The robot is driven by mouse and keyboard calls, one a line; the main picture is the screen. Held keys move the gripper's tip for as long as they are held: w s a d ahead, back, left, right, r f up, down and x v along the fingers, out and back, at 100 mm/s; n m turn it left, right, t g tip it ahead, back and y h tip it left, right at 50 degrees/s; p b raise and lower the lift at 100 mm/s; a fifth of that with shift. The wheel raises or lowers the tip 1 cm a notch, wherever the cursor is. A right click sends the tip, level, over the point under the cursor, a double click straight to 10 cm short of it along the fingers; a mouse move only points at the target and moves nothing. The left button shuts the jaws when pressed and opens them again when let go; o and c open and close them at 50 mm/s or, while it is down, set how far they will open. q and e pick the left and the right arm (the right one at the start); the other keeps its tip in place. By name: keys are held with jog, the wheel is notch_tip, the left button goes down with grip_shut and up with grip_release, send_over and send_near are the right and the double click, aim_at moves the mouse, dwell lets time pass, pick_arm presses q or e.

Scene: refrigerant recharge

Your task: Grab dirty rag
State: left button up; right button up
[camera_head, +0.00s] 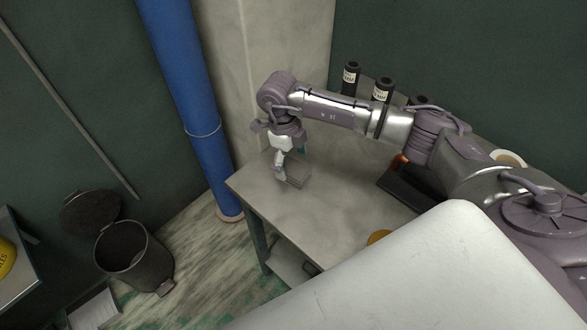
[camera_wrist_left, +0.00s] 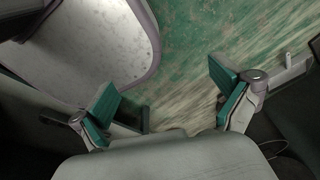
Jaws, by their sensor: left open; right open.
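A small grey-brown folded item, perhaps the dirty rag (camera_head: 297,174), lies on the grey table (camera_head: 325,215) near its back left corner. I cannot tell for sure that it is a rag. My right gripper (camera_head: 281,170) points down at its left side and partly covers it. I cannot tell whether they touch. The right gripper is open, and nothing shows held in it. My left gripper (camera_wrist_left: 164,80) shows in the left wrist view with its teal-padded fingers spread wide. It is open and empty above the green, worn floor, away from the table.
Black labelled bottles (camera_head: 382,90) stand behind my right arm. A dark tray (camera_head: 405,188) lies on the table's right part. An open black bin (camera_head: 133,258) stands on the floor at left. A blue pipe (camera_head: 190,85) rises beside the table. The table's middle is clear.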

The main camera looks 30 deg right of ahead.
aim_at(293, 168)
jog(key=f, duration=0.3)
jog(key=shift+s+d+p, duration=0.2)
jog(key=shift+p, duration=0.15)
jog(key=shift+f, duration=0.15)
jog(key=shift+f+b, duration=0.2)
jog(key=shift+b, duration=0.15)
jog(key=c, duration=1.3)
